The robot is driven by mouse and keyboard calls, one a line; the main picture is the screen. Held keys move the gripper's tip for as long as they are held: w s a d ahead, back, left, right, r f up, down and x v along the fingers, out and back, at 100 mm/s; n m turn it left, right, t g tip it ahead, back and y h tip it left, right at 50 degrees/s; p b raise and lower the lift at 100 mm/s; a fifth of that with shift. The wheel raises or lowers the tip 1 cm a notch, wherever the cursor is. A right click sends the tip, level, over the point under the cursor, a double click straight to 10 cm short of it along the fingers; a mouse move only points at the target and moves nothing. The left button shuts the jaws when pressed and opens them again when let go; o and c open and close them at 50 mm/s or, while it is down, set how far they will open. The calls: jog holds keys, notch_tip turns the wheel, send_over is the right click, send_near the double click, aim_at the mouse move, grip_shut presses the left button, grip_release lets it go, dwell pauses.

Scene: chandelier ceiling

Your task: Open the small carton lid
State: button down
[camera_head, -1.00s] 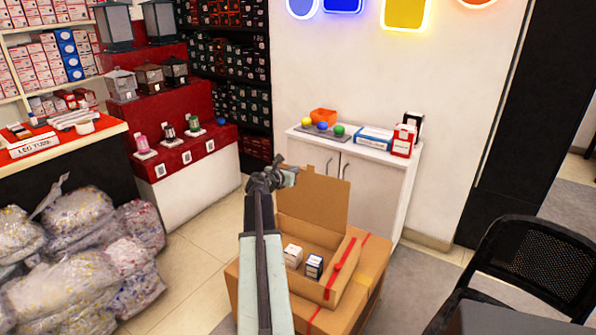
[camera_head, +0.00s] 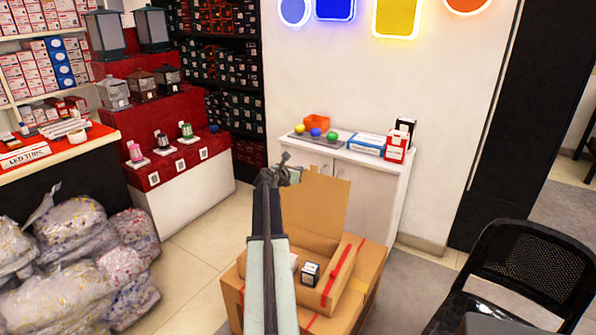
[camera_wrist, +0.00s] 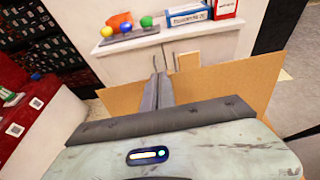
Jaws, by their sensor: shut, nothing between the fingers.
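The small carton (camera_head: 316,297) is an open brown cardboard box on top of a larger brown box. Its lid (camera_head: 318,205) stands upright at the back of the carton, and the lid also spans the wrist view (camera_wrist: 245,80). A small dark-and-white box (camera_head: 309,273) lies inside, with a white one partly hidden by my arm. My gripper (camera_head: 283,166) is above the lid's upper left corner in the head view. In the wrist view my gripper (camera_wrist: 156,75) is shut and empty, pointing past the lid towards the white cabinet. I cannot tell whether it touches the lid.
The larger box (camera_head: 357,300) with red tape supports the carton. A white cabinet (camera_head: 367,200) stands close behind. A black chair (camera_head: 520,260) is at the right, and stuffed clear bags (camera_head: 75,265) lie at the left. Floor between bags and boxes is free.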

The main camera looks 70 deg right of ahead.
jog(key=r+p+v, duration=0.2)
jog(key=p+v, duration=0.3)
jog(key=v, duration=0.8)
jog(key=shift+d+p, duration=0.3)
